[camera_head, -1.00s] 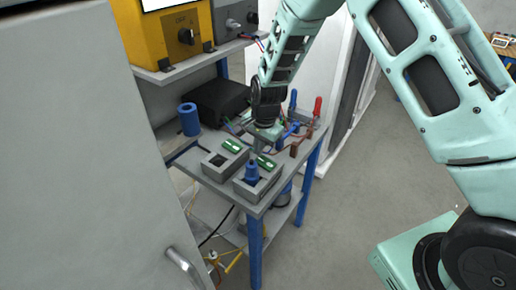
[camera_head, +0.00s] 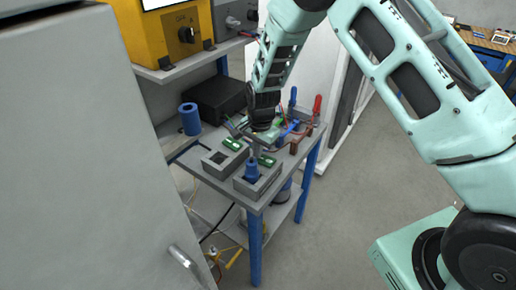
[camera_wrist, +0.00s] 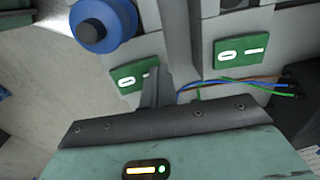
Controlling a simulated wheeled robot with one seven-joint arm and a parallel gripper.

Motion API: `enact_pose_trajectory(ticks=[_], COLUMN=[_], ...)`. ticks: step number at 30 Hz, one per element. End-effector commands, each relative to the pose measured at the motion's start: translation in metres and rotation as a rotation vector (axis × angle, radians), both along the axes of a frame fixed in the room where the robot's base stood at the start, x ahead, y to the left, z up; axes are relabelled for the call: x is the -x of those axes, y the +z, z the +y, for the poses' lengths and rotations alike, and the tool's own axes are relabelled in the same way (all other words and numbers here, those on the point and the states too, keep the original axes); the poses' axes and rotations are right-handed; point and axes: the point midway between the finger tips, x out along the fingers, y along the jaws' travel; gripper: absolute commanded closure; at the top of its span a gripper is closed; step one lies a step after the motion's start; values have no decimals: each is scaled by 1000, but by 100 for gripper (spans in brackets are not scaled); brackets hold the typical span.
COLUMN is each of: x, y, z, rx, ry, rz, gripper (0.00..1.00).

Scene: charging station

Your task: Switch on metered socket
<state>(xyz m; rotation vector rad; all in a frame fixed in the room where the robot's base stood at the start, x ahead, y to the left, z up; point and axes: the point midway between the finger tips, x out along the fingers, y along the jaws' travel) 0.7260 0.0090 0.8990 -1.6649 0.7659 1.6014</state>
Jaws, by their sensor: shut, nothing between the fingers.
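Two grey socket boxes stand on the grey bench, a left one (camera_head: 224,160) and a right one (camera_head: 259,181). A blue plug (camera_head: 251,169) sits in the right box; it also shows in the wrist view (camera_wrist: 103,25). Each box has a green rocker switch marked 0 and I: the one by the plug (camera_wrist: 126,77) and the other (camera_wrist: 243,52). My gripper (camera_head: 266,140) is shut and empty, just behind the boxes. In the wrist view its fingers (camera_wrist: 155,88) overlap the I side of the switch by the plug; contact cannot be told. Which socket is metered is not clear.
A loose blue cylinder (camera_head: 190,119) and a black box (camera_head: 215,97) stand at the bench's left and back. A yellow unit (camera_head: 172,32) sits on the shelf above. A grey cabinet door (camera_head: 90,150) fills the left.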

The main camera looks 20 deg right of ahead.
Motion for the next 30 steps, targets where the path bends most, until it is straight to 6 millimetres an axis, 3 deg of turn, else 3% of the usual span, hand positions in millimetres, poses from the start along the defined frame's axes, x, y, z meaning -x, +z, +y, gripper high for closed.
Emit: enact_pose_trajectory(ticks=[23,30], x=[11,6], y=[9,39], z=[-8,-17], rx=[-1,-1], ry=[0,-3], rz=[-1,-1], gripper=[100,100])
